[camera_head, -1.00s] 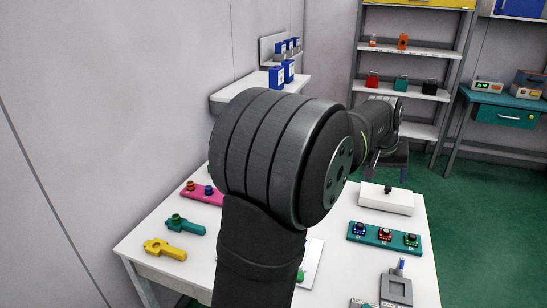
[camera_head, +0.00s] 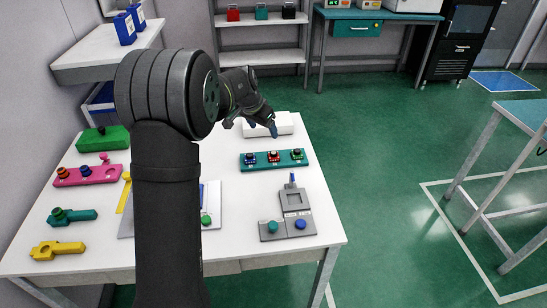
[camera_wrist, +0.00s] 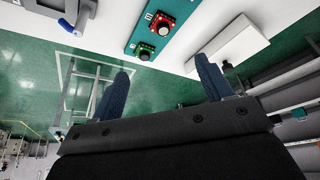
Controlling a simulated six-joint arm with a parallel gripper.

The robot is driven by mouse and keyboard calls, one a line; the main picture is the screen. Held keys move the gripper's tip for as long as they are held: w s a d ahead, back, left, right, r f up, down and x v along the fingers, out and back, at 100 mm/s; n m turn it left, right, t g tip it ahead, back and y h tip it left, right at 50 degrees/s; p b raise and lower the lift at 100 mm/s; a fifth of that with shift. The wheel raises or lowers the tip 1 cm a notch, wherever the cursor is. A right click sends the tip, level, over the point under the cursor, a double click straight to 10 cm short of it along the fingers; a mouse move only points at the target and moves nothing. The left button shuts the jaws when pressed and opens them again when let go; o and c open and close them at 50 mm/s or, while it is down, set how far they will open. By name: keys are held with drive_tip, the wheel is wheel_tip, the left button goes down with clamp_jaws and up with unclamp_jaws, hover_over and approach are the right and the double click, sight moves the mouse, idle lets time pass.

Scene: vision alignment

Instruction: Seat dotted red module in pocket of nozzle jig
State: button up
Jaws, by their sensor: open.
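The red module (camera_head: 273,156) sits in the middle of a teal tray (camera_head: 262,167), between a blue module and a green one. Its dots are too small to make out. In the wrist view the red module (camera_wrist: 163,26) is ahead of the fingers, near the top. The nozzle jig (camera_head: 287,226) is a grey block nearer the front, with a square pocket (camera_head: 292,200) that looks empty. Its edge and blue nozzle-like part (camera_wrist: 72,24) show in the wrist view's upper left. My gripper (camera_head: 262,130) is open and empty, above and behind the tray; its fingers (camera_wrist: 162,67) show apart.
A white box (camera_head: 282,122) stands behind the teal tray, close to my gripper. A pink tray (camera_head: 88,176), green box (camera_head: 103,139), and yellow and teal parts lie at left. A white plate with a green knob (camera_head: 206,219) is beside my arm. Green floor lies right of the table.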

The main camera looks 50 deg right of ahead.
hover_over(273, 153)
drive_tip(key=a, duration=0.2)
drive_tip(key=f, duration=1)
drive_tip(key=shift+s+a+f, duration=0.1)
drive_tip(key=shift+s+f, duration=0.2)
drive_tip(key=shift+s, duration=0.05)
drive_tip(key=shift+w+x, duration=0.2)
drive_tip(key=shift+x, duration=1.15)
drive_tip(key=shift+w+x, duration=0.15)
drive_tip(key=shift+x, duration=1.15)
drive_tip(key=c, duration=1)
